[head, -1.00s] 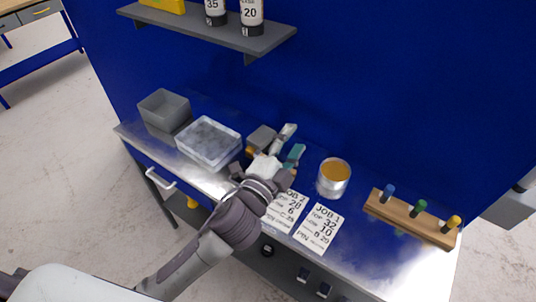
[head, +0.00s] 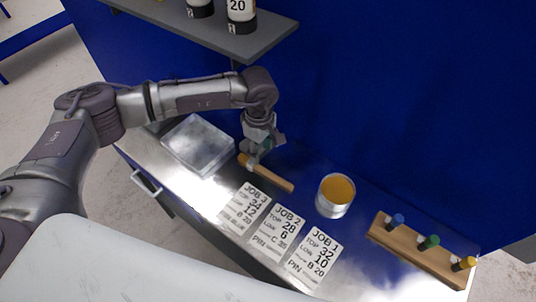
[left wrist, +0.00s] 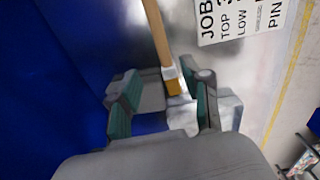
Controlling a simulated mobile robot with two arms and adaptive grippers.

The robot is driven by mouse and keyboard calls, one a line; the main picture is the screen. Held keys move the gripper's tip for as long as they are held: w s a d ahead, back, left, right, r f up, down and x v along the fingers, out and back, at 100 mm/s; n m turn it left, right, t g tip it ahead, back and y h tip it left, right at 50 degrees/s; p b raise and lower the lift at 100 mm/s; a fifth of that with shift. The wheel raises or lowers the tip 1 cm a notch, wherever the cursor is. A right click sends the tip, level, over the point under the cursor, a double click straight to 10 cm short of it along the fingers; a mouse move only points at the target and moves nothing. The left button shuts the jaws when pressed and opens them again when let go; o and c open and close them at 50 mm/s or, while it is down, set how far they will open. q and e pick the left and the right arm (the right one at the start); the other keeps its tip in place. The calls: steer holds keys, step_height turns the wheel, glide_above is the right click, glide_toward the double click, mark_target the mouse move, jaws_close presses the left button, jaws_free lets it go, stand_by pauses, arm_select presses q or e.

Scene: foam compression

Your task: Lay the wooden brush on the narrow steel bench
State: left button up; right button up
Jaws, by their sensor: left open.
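The wooden brush (head: 272,176) lies on the narrow steel bench (head: 205,187), between the clear tray and the tin. My left gripper (head: 253,158) is at the brush's left end, pointing down, and hides part of it. In the left wrist view my gripper (left wrist: 166,92) is open, with teal pads on both fingers. My right gripper is not in view.
A clear tray (head: 198,144) stands left of the brush and an open tin with orange contents (head: 336,194) right of it. Job cards (head: 276,230) lie in front. A wooden rack (head: 420,252) with coloured pegs is at the right. A shelf (head: 215,35) with bottles hangs above.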

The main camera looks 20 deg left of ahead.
mark_target(262, 168)
arm_select(q)
steer(key=shift+s+a+f, duration=0.15)
steer(key=shift+f, duration=0.05)
steer(key=shift+s+d+f+p, duration=0.15)
steer(key=shift+s+f+p, duration=0.2)
steer(key=shift+f+p, duration=0.2)
steer(key=shift+s+d+f+p, duration=0.1)
steer(key=shift+s+f+p, duration=0.2)
steer(key=shift+f+p, duration=0.2)
steer(key=f, duration=0.1)
steer(key=f+p, duration=0.1)
steer(key=f, duration=0.1)
steer(key=shift+w+d, duration=0.15)
steer(key=shift+w, duration=0.2)
steer(key=shift+f, duration=0.6)
jaws_close()
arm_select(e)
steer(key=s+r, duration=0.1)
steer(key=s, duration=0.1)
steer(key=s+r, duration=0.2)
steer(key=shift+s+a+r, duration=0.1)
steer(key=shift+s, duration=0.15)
